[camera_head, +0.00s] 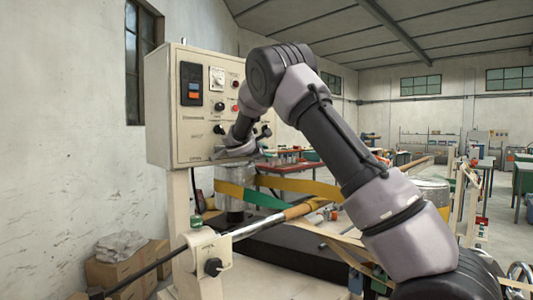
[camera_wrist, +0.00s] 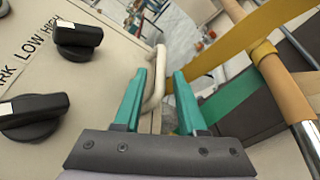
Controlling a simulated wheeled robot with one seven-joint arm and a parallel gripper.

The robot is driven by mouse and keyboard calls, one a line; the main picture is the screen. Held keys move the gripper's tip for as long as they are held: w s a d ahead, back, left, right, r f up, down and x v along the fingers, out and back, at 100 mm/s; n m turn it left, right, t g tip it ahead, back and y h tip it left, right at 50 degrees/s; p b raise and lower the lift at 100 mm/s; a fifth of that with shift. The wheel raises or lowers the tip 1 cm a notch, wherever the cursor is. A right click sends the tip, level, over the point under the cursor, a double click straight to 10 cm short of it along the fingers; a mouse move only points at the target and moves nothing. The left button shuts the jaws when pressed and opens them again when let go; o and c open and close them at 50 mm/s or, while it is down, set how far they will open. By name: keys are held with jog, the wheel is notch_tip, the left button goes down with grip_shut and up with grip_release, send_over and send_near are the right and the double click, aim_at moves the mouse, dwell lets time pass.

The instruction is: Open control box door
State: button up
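The control box (camera_head: 185,140) is a cream cabinet on a post, left of centre in the head view. Its front panel carries a display, knobs and buttons. In the wrist view the panel (camera_wrist: 95,95) fills the left side, and a cream bar handle (camera_wrist: 158,75) stands at its edge. My gripper (camera_wrist: 160,75) has two teal fingers, spread apart, with the handle between them. The left finger is very close to the handle; I cannot tell if it touches. The right finger stands clear of it. In the head view my arm hides most of the gripper and the handle. The door looks closed.
Two black knobs (camera_wrist: 78,36) stick out of the panel beside my gripper. A yellow band (camera_head: 295,186), a green band (camera_head: 255,196) and a rod with a wooden sleeve (camera_head: 298,210) lie below and right of the box. Cardboard boxes (camera_head: 115,268) sit on the floor at left.

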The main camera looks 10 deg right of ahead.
grip_shut()
jog(key=shift+f, duration=0.2)
dwell(1.0)
